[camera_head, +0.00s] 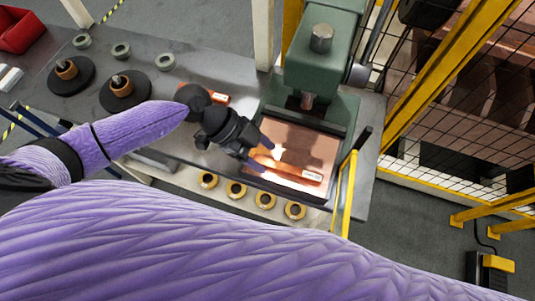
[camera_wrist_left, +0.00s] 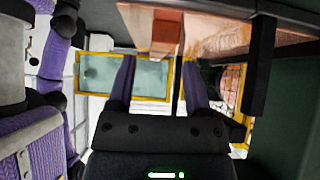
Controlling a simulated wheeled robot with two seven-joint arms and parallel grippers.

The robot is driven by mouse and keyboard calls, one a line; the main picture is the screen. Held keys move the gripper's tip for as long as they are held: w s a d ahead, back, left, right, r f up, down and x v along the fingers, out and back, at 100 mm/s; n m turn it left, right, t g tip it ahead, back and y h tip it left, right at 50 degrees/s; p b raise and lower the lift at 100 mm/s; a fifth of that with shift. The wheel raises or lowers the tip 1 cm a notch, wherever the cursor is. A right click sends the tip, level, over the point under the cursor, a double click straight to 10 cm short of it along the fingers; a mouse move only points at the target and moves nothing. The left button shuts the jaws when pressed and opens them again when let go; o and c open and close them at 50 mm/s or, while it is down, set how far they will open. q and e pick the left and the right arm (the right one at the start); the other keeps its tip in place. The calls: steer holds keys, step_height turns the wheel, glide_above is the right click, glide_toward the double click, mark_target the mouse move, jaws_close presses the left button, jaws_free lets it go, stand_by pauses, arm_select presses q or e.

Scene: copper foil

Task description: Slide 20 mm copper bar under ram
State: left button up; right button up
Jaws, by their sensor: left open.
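A copper bar (camera_head: 288,170) with a white label lies on the wide copper-coloured plate (camera_head: 318,150) at the foot of the green press. The ram (camera_head: 307,100) hangs above the back part of the plate, and the bar lies in front of it. My left gripper (camera_head: 264,155) is open at the bar's left end. In the left wrist view, the bar's end (camera_wrist_left: 167,35) shows beyond and between the spread fingertips (camera_wrist_left: 158,60). I cannot tell whether a finger touches it. Glare blurs part of the bar. My right gripper is not in view.
Another labelled copper piece (camera_head: 216,97) lies left of the press. Several brass rings (camera_head: 236,189) line the bench's front edge. Two black discs with copper coils (camera_head: 122,88) stand left. A yellow rail (camera_head: 345,195) and mesh fence (camera_head: 450,75) bound the right side.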

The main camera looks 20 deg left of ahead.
arm_select(q)
steer(key=v, duration=1)
